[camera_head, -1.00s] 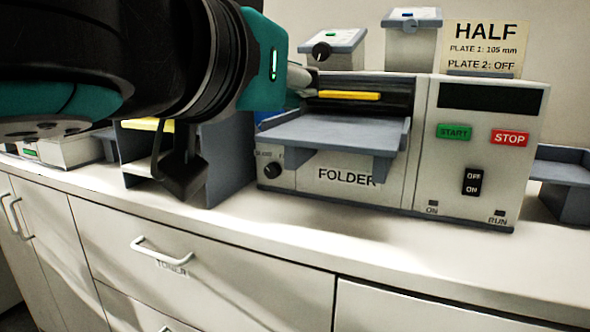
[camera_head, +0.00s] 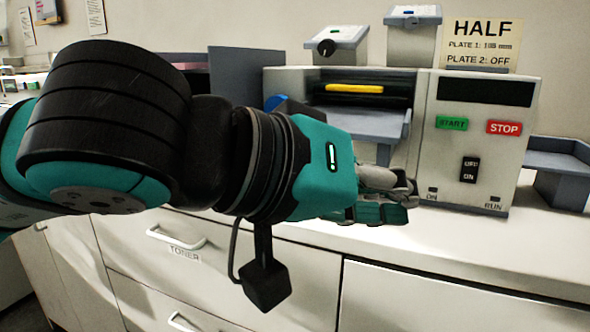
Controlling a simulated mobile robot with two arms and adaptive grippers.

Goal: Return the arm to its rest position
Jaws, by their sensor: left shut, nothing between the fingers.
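My left arm comes in from the left across the front of the counter. My left gripper (camera_head: 400,203) is shut and empty, pointing right, in front of the folder machine (camera_head: 425,150). The arm and gripper hide the machine's lower left part and its FOLDER label. The machine has a grey feed tray (camera_head: 375,124), a yellow bar (camera_head: 355,88), a green START button (camera_head: 452,123) and a red STOP button (camera_head: 504,128). My right gripper is not in view.
The white counter (camera_head: 480,245) is clear in front of the machine. Drawers with handles (camera_head: 177,240) are below. A HALF sign (camera_head: 482,44) stands on the machine's top. A grey tray (camera_head: 560,160) is at right. A grey divider (camera_head: 238,75) stands behind my arm.

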